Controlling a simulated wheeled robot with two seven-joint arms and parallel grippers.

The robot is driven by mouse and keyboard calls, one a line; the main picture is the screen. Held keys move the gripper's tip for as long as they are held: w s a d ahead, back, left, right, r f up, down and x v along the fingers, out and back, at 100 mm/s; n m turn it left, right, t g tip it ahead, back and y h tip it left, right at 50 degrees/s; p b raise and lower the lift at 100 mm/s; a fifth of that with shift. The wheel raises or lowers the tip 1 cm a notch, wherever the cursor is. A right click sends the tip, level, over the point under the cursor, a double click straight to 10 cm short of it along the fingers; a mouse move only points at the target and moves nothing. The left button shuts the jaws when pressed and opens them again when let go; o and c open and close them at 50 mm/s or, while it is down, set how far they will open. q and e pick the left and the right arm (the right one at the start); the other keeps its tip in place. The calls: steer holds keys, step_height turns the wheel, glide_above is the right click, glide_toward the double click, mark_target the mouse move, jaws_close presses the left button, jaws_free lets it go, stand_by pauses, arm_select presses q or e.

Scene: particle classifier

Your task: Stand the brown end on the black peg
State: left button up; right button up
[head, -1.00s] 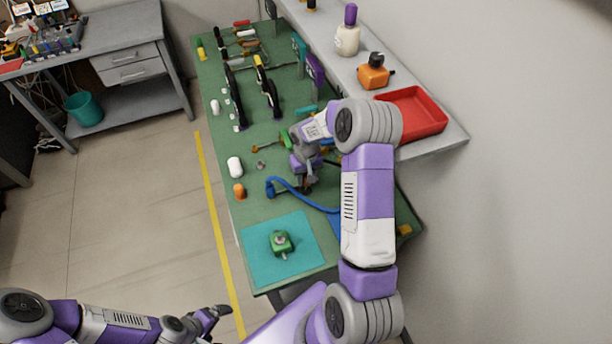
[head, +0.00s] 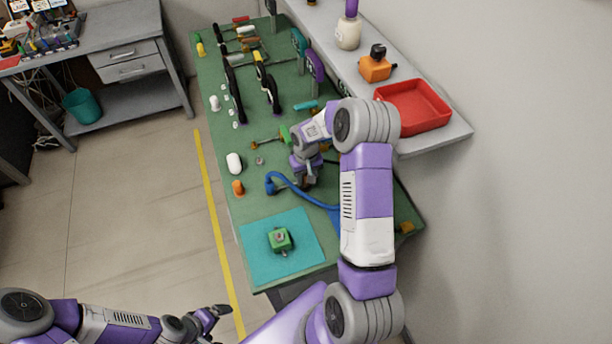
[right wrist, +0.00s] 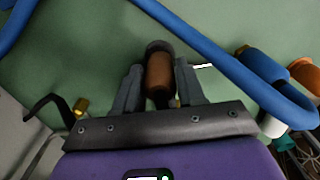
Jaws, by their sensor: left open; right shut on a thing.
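The brown end (right wrist: 159,75) is a short brown cylinder in the right wrist view. It sits between the fingers of my right gripper (right wrist: 160,88), which is shut on it. A dark grey round part (right wrist: 159,46) shows at its far side; I cannot tell if this is the black peg or part of the brown piece. In the head view my right gripper (head: 303,183) is low over the green bench, beside the blue hose, and hides what it holds. My left gripper (head: 218,312) is open and empty at the lower left, over the floor, away from the bench.
The blue hose (head: 297,190) curves close around my right gripper. White (head: 234,163) and orange (head: 238,187) pieces stand along the bench's left edge. A green block (head: 281,239) sits on the teal mat (head: 256,266). A red tray (head: 440,125) stands on the right shelf.

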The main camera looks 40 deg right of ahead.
steer(key=shift+f+b, duration=0.35)
steer(key=shift+f, duration=0.15)
steer(key=o, duration=1.1)
steer(key=shift+o, duration=0.2)
step_height(320, 180, up, 8)
steer(key=shift+f+p, duration=0.15)
steer(key=shift+p, duration=0.25)
